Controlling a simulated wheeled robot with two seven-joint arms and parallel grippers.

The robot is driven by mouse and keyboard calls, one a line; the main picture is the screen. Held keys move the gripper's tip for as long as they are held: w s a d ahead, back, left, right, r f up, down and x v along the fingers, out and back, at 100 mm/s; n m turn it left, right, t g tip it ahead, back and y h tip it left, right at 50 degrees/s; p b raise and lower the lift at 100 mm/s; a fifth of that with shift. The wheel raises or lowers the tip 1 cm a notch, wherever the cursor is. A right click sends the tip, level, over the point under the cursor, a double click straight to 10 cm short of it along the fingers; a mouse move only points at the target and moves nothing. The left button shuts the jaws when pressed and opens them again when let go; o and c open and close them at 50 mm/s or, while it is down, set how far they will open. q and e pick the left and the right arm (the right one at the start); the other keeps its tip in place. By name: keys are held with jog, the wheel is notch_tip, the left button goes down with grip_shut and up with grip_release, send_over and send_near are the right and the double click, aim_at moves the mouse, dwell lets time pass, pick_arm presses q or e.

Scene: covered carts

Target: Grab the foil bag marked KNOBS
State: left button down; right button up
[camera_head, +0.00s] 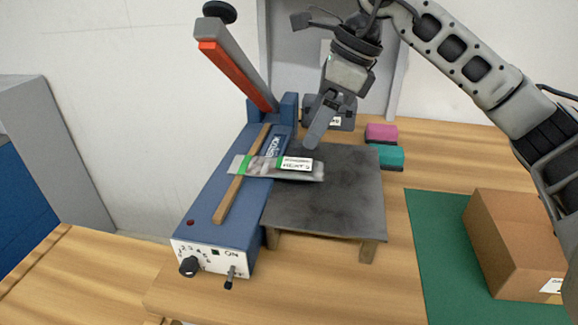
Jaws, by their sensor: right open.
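A silvery foil bag (276,168) with a green stripe at its left end lies across the sealing bar of a blue bag sealer (213,208) and onto a dark plate (325,205). Its white label is small; the lettering does not clearly read KNOBS. My right gripper (325,124) points down from above, just behind and to the right of the bag. It is open, with nothing visible between its fingers, and apart from the bag. A dark labelled thing (345,121) behind the gripper is partly hidden, and its label is only partly seen. My left gripper is not in view.
The sealer's red-edged arm (238,75) stands raised at the back left. A pink block (381,133) and a teal block (386,156) sit behind the plate. A cardboard box (515,240) stands on a green mat (435,275) at right. The wooden front is clear.

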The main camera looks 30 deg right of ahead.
aim_at(294, 164)
jog(key=x, duration=0.9)
jog(key=shift+a+r+p, duration=0.1)
jog(key=shift+p, duration=0.2)
jog(key=c, duration=1.1)
